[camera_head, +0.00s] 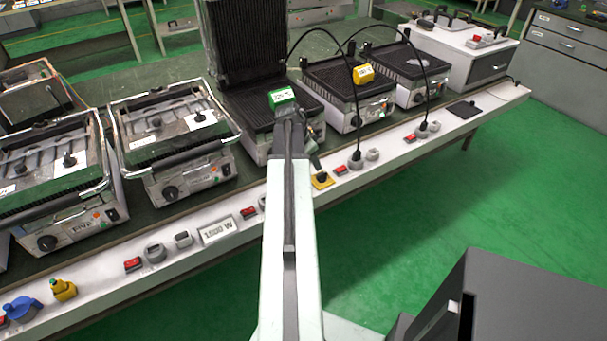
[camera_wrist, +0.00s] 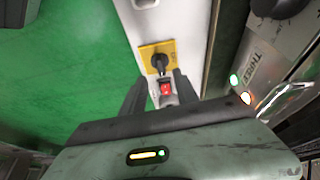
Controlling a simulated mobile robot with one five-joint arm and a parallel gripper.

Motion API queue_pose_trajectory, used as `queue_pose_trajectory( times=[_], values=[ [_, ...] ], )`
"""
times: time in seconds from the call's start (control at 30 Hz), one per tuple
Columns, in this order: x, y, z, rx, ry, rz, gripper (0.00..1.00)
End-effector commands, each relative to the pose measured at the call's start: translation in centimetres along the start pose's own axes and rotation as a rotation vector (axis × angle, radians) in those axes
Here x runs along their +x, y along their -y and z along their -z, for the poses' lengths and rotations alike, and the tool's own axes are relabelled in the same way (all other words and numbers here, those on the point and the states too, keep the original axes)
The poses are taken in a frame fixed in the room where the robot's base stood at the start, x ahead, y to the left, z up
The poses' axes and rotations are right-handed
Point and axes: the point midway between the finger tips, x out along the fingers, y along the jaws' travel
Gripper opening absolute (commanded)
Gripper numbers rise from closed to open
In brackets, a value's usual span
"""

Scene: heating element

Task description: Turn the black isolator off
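The black isolator (camera_wrist: 159,62) is a black rotary knob on a yellow square plate (camera_wrist: 147,51), mounted on a pale rail. In the head view the yellow plate (camera_head: 321,181) shows just right of my arm. My gripper (camera_wrist: 160,84) is open and empty, its two dark fingers spread apart. In the wrist view the isolator appears just past the fingertips, and I see no contact. A red rocker switch (camera_wrist: 166,88) shows between the fingers. In the head view my arm hides most of the gripper (camera_head: 313,142).
The rail (camera_head: 205,232) carries several red switches, sockets and plugs, with a blue plug (camera_head: 22,308) at the left. Contact grills (camera_head: 172,140) stand along the bench behind it. Black cables (camera_head: 354,105) hang to sockets at the right. Green floor (camera_head: 460,215) is clear in front.

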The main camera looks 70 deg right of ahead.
Motion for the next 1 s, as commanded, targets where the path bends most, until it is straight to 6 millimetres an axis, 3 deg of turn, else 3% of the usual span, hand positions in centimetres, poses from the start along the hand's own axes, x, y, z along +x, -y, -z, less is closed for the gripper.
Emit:
queue_pose_trajectory(
  times=[0.1,0.33,0.73,1.0],
  values=[
    [0.8,-0.8,1.3,0.041,-0.008,-0.008,0.36],
    [1.7,-0.4,0.9,0.034,-0.008,-0.006,0.36],
    [8.1,-0.1,0.4,0.026,-0.007,-0.003,0.36],
    [8.2,-0.1,0.6,0.024,-0.007,-0.003,0.36]
  ],
)
